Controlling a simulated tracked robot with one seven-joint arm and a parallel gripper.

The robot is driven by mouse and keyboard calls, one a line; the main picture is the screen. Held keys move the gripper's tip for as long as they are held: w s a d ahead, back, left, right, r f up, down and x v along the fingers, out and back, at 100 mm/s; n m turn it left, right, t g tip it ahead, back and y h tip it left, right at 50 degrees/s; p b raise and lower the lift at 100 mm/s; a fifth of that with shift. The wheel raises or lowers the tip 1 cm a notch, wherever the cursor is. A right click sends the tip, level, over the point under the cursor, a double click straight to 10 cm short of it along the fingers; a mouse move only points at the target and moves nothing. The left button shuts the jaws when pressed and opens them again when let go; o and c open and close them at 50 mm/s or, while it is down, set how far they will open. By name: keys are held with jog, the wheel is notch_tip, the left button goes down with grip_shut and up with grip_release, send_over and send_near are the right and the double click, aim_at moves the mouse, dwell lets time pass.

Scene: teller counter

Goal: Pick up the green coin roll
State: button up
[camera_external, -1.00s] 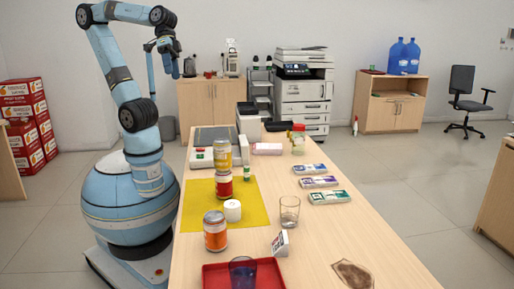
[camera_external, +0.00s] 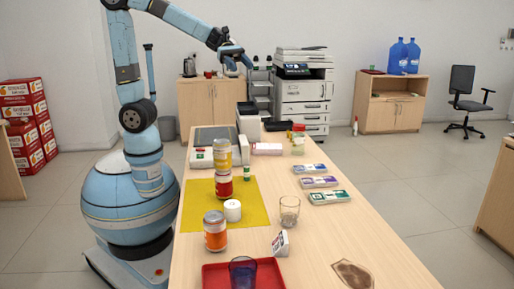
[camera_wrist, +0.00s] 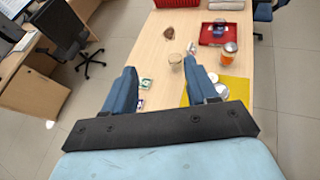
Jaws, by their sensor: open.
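A small upright green-and-white cylinder (camera_external: 247,173), which looks like the green coin roll, stands at the far right part of the yellow mat (camera_external: 262,213) on the counter, behind the stacked cans. I cannot make it out in the wrist view. My gripper (camera_external: 237,60) is high above the far part of the counter, well above and beyond the roll. In the wrist view its two blue fingers (camera_wrist: 160,68) are spread apart with nothing between them.
Two stacked cans (camera_external: 223,187), a white roll (camera_external: 233,211) and an orange jar (camera_external: 215,231) stand on or by the mat. A glass (camera_external: 289,211) and several banded bundles (camera_external: 319,182) lie right. A red tray (camera_external: 212,276) is at the near end.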

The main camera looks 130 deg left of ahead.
aim_at(248, 175)
jog(key=shift+n, duration=0.6)
jog(key=f, duration=1.4)
jog(key=a+f, duration=0.1)
jog(key=f, duration=2.8)
jog(key=shift+w+a+f, duration=0.1)
jog(key=shift+w+a, duration=0.1)
jog(key=shift+a, duration=0.05)
jog(key=shift+w+f, duration=0.15)
jog(key=shift+f, duration=0.2)
jog(key=shift+w+d+f+t, duration=0.15)
jog(key=shift+w+d+f, duration=0.1)
jog(key=shift+w, duration=0.35)
jog(key=shift+w+d+f+t, duration=0.15)
jog(key=shift+w+d, duration=0.05)
jog(key=shift+w, duration=0.4)
grip_shut()
